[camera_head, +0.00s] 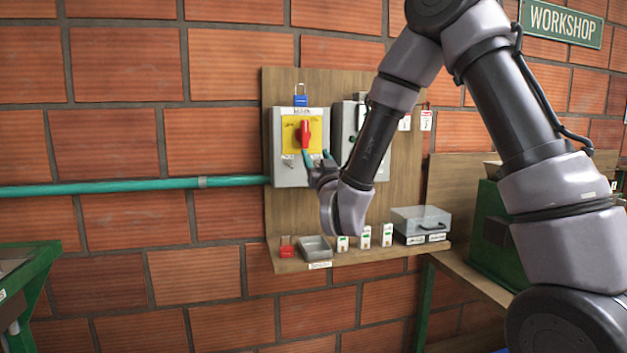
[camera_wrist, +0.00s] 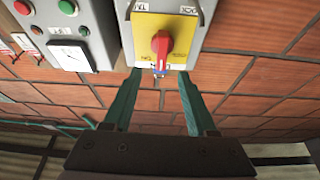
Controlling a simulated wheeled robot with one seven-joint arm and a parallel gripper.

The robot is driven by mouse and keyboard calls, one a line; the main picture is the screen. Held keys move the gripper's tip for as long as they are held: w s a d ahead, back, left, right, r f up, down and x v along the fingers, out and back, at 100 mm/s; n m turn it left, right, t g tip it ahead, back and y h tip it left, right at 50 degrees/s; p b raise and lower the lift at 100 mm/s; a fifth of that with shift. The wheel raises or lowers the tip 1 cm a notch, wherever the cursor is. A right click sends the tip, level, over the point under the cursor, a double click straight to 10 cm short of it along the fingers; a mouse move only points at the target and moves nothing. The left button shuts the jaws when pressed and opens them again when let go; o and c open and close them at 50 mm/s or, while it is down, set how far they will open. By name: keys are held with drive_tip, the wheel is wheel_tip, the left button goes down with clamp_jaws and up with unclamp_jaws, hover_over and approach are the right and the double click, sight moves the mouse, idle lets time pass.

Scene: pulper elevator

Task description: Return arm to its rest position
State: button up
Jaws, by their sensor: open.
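My gripper (camera_head: 318,160) is at the end of my raised arm, just in front of the lower part of a grey switch box with a yellow plate (camera_head: 287,143) and a red rotary handle (camera_head: 305,134). In the wrist view my gripper (camera_wrist: 160,80) has two teal fingers spread apart with nothing between them. The red handle (camera_wrist: 161,43) shows beyond the fingertips, apart from them. In the head view the handle stands roughly upright on the plate. My arm reaches in from the right side.
A wooden board on the brick wall carries a second grey box (camera_wrist: 75,50) with buttons, partly behind my arm. Its shelf (camera_head: 350,258) holds a red padlock (camera_head: 286,250), a grey tray (camera_head: 315,247), several white tags and a clear-lidded case (camera_head: 420,222). A green pipe (camera_head: 130,187) runs left.

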drive_tip(key=s+d+r+m+g+h, duration=0.1)
drive_tip(key=d+r+m+g+h, duration=0.15)
drive_tip(key=d, duration=0.45)
drive_tip(key=d+r+m+g+h, duration=0.1)
drive_tip(key=d+r+m+g, duration=0.2)
drive_tip(key=d, duration=0.5)
drive_tip(key=s+d+f+g, duration=0.1)
drive_tip(key=s+d+g, duration=0.2)
drive_tip(key=s, duration=0.5)
drive_tip(key=s+d+m+g, duration=0.1)
drive_tip(key=s+d, duration=0.3)
drive_tip(key=s, duration=0.4)
drive_tip(key=s+d+f+g, duration=0.1)
drive_tip(key=s+d+g, duration=0.3)
drive_tip(key=s, duration=0.5)
drive_tip(key=shift+f+g, duration=0.3)
drive_tip(key=shift+g, duration=0.05)
drive_tip(key=shift+s, duration=0.1)
drive_tip(key=shift+a, duration=0.3)
